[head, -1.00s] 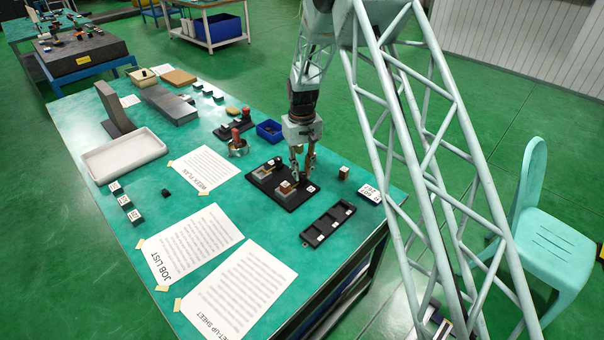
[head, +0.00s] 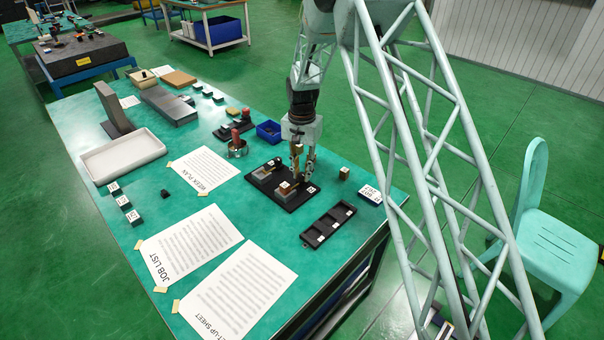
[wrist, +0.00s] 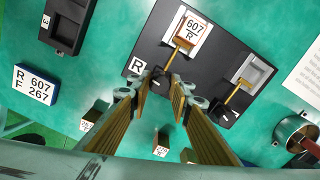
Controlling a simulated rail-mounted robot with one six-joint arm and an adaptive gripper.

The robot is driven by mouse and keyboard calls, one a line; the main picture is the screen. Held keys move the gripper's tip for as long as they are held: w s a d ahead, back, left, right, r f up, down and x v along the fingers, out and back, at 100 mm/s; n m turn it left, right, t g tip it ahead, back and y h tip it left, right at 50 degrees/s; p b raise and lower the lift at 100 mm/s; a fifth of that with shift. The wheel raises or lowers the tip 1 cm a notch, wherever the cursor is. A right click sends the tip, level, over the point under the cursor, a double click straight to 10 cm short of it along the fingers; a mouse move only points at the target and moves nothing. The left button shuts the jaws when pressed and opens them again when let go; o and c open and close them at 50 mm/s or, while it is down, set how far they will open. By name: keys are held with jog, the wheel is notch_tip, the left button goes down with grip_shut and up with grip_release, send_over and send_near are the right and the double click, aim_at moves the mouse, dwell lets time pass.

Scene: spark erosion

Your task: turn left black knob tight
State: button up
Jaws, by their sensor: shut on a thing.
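The black fixture plate (head: 292,200) lies on the green bench. It carries two grey clamps, each with a brass rod. One clamp (wrist: 193,32) holds a copper-coloured block labelled 607 R (wrist: 186,43); the other clamp (wrist: 250,75) looks empty. My gripper (wrist: 163,84) points down at the plate, beside the R label (wrist: 137,65), at the end of the first clamp's rod (wrist: 171,57). Its fingers are closed on the black knob there, which is mostly hidden between the dark fingertips. In the head view my gripper (head: 303,179) stands at the plate's right end.
A black compartment tray (head: 328,225) lies in front of the plate. A small block (head: 344,173) and a blue-edged label block (head: 369,195) are to the right. A blue bin (head: 269,131) and a metal cup with red inside (head: 237,149) stand behind. Paper sheets (head: 198,243) lie at the left.

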aim_at(302, 174)
jog(key=shift+m, duration=1.5)
jog(key=o, duration=0.9)
jog(key=shift+r, duration=0.1)
notch_tip(302, 174, up, 12)
jog(key=shift+f, duration=0.1)
